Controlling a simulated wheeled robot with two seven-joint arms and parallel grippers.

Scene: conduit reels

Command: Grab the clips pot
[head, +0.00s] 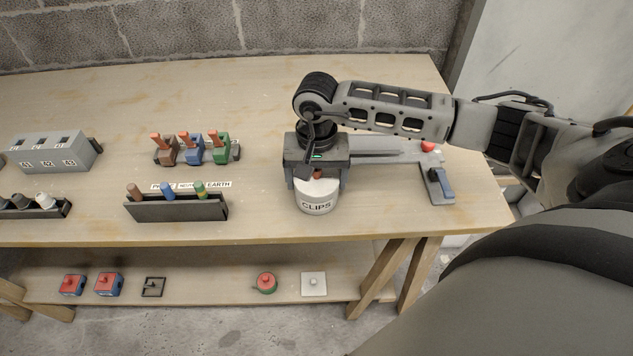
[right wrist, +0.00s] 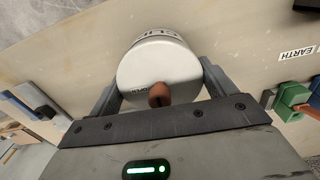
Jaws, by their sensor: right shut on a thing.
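The clips pot (head: 317,196) is a white round pot with CLIPS on its side, near the front edge of the workbench. Its lid has a brown knob. My right gripper (head: 316,178) comes down from above and is shut on the pot. In the right wrist view the fingers (right wrist: 160,88) stand on either side of the white pot (right wrist: 150,62), with the brown knob (right wrist: 158,94) between them. I cannot tell whether the pot is lifted off the bench. My left gripper is not in view.
Left of the pot is a dark rack (head: 176,208) with brown, blue and green pegs. Behind it are several lever-topped blocks (head: 192,150). A grey tool with a blue handle (head: 440,185) lies to the right. A lower shelf (head: 210,283) holds small parts.

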